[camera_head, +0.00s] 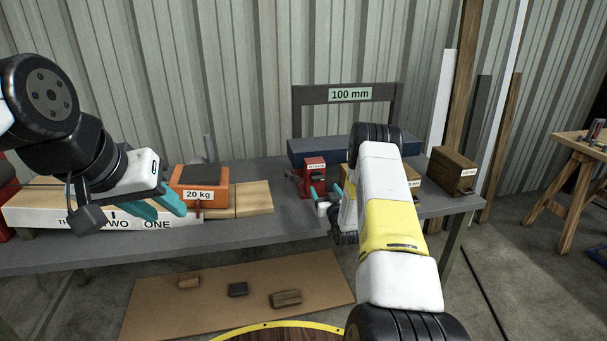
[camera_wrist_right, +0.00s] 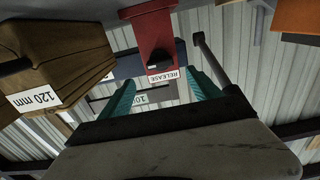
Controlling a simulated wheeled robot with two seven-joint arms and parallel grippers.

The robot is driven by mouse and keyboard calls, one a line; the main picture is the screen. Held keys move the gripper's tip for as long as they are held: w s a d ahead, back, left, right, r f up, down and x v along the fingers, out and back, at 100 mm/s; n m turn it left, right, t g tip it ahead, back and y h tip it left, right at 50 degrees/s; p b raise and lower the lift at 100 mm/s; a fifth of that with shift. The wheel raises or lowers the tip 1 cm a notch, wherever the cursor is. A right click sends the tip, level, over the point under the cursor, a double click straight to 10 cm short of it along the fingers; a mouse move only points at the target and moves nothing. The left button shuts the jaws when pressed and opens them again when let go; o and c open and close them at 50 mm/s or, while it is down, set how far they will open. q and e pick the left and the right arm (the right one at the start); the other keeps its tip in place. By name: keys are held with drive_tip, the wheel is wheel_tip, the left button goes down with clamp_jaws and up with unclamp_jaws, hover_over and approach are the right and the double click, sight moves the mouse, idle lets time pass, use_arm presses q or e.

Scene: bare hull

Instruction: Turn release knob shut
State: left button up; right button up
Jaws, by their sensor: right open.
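A red jack body (camera_head: 315,180) with a white RELEASE label stands on the grey bench in the head view. In the right wrist view the red body (camera_wrist_right: 148,30) appears upside down, with the dark release knob (camera_wrist_right: 159,61) beside its label. My right gripper (camera_head: 326,192) is open in front of the red body. In the wrist view its teal fingers (camera_wrist_right: 166,95) are spread either side of the knob's line, apart from it and empty. My left gripper (camera_head: 157,207) hangs over the left of the bench, its teal fingers apart with nothing seen between them.
An orange 20 kg block (camera_head: 200,190) sits left on the bench (camera_head: 285,215). A brown block (camera_head: 452,172) stands at the right; a 120 mm block (camera_wrist_right: 55,65) shows in the wrist view. A dark bar (camera_wrist_right: 215,62) runs close beside the right finger. A 100 mm frame (camera_head: 350,94) stands behind.

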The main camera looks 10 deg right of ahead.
sight(319, 179)
drive_tip(key=w, duration=0.7)
drive_tip(key=shift+w+a, duration=0.15)
drive_tip(key=shift+w, duration=0.15)
drive_tip(key=c, duration=1.4)
